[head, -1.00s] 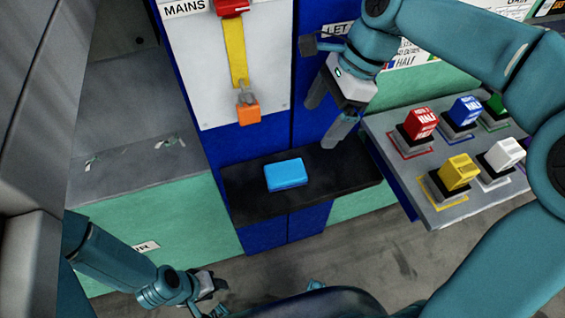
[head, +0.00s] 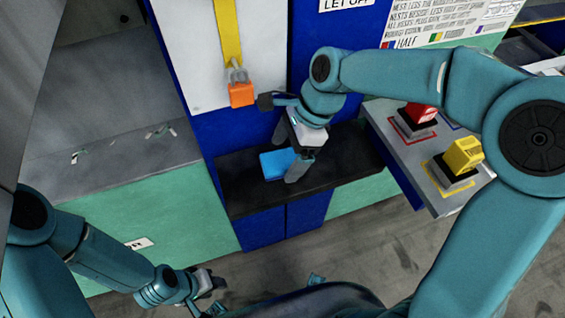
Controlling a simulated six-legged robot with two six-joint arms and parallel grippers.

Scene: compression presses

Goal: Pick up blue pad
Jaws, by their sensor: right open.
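The blue pad (head: 271,165) lies flat on the black shelf (head: 338,163) in the head view. My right gripper (head: 287,158) is open and empty, with its fingers pointing down at the pad's right side. One finger covers the pad's right edge in the picture; I cannot tell whether it touches the pad. My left gripper (head: 214,293) is low at the bottom left, away from the pad, and its jaws are too small to read.
An orange block (head: 241,94) hangs on a yellow strap above the shelf. At the right, a grey table (head: 408,158) holds red (head: 416,118) and yellow (head: 460,157) blocks on dark stands. A grey ledge (head: 110,155) is at the left.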

